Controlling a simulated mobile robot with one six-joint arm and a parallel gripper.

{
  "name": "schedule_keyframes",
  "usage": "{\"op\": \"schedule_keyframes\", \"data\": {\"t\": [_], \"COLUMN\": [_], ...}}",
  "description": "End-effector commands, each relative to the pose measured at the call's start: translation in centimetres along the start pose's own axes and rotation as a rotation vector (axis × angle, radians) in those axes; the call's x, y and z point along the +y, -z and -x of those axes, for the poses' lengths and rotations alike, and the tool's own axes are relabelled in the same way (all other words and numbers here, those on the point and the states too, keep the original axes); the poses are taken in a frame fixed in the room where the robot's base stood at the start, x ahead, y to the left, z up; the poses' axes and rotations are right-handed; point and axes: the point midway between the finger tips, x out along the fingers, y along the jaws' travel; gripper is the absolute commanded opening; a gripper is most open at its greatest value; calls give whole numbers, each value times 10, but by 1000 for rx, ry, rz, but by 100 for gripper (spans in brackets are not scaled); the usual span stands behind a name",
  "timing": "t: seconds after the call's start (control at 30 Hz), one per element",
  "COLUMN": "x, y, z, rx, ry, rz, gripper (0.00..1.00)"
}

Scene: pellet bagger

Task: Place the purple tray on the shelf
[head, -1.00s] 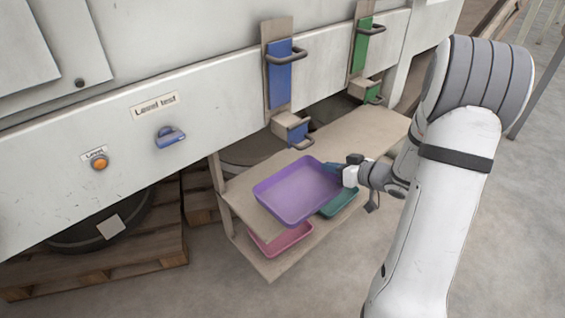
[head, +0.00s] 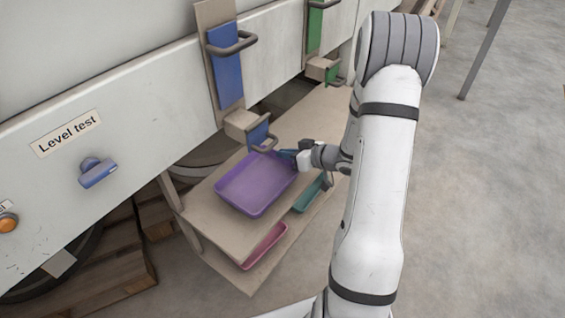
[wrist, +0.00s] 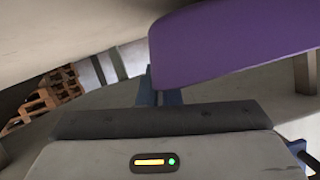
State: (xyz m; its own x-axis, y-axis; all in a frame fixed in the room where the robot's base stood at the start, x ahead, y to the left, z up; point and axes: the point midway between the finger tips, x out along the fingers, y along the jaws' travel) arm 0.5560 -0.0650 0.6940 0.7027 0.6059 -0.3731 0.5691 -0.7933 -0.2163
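The purple tray (head: 257,184) is over the upper board of the wooden shelf (head: 310,122) in the head view, roughly level and open side up. I cannot tell whether it rests on the board or is slightly above it. My gripper (head: 290,155) is at the tray's right rim, its blue fingers shut on that rim. In the wrist view, the tray (wrist: 235,42) fills the upper right and meets the fingers (wrist: 160,98). The fingertips are partly hidden.
A pink tray (head: 265,246) and a teal tray (head: 308,195) lie on the lower board. A blue slide gate with handle (head: 225,70) and a blue-fronted spout (head: 258,135) stand close behind the purple tray. A green gate (head: 315,28) is farther right. Open floor lies right.

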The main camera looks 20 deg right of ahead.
Motion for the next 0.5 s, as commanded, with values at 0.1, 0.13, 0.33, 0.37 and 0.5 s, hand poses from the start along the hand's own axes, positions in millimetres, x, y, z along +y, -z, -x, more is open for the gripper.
{"op": "schedule_keyframes", "data": {"t": [0.1, 0.13, 0.33, 0.37, 0.5], "x": [4, 5, 5, 5, 6], "y": [-20, -22, -22, -22, -26], "z": [-8, -9, -10, -10, -11], "rx": [-1, -1, 0, 0, 0], "ry": [2, 2, 0, 0, 1], "rz": [-3, -2, 1, 1, 0], "gripper": [0, 0, 0, 0, 0]}}
